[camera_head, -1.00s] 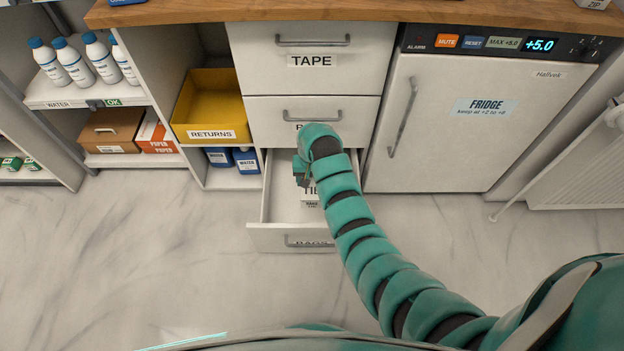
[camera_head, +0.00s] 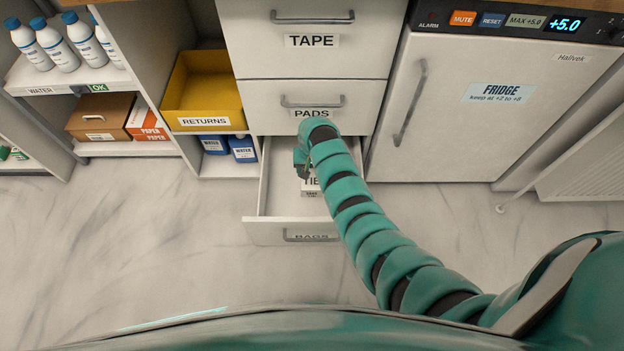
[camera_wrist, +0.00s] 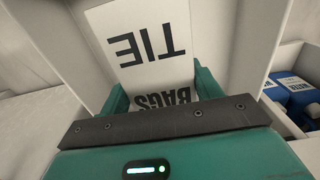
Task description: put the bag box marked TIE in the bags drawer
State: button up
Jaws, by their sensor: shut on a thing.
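The white bag box marked TIE (camera_head: 311,187) is at the open bottom drawer (camera_head: 285,205), partly hidden by my arm. In the wrist view the box (camera_wrist: 135,22) shows the words TIE and BAGS upside down. My gripper (camera_wrist: 160,85) is shut on the box, with a teal finger on each side of it. In the head view my gripper (camera_head: 302,165) is over the drawer. The drawer front carries a label (camera_head: 311,237) that reads like BAGS. I cannot tell whether the box touches the drawer floor.
The closed PADS drawer (camera_head: 360,100) and TAPE drawer (camera_head: 360,50) are above. A fridge (camera_head: 480,140) stands to the right. A yellow RETURNS bin (camera_head: 205,85) and blue water containers (camera_head: 242,150) are to the left. The marble floor (camera_head: 130,240) in front is clear.

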notch_tip(320, 180, down, 11)
jog(key=b, duration=0.4)
jog(key=shift+f+b, duration=1.6)
jog(key=shift+f, duration=0.2)
jog(key=shift+f, duration=0.2)
jog(key=o, duration=1.2)
jog(key=shift+r, duration=0.1)
jog(key=shift+r+p, duration=3.4)
jog(key=shift+r, duration=2.75)
